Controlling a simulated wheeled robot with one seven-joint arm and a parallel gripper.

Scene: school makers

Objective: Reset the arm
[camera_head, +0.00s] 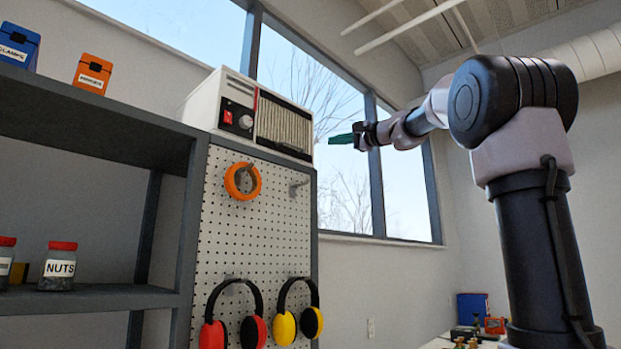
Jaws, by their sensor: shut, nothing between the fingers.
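My arm rises on the right side of the head view and reaches left and away from the camera. My gripper (342,139) is at its far end, held up in front of the window, just right of the white box unit. Its green fingers point left and look closed together, with nothing seen between them. The gripper appears small, and I cannot tell its exact distance from the white unit.
A white box unit (215,97) with a grille tops the pegboard (215,200). An orange ring (229,183), red earmuffs (207,335) and yellow earmuffs (284,328) hang there. Shelves (90,298) hold a NUTS jar (59,268). A blue bin (470,306) stands low right.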

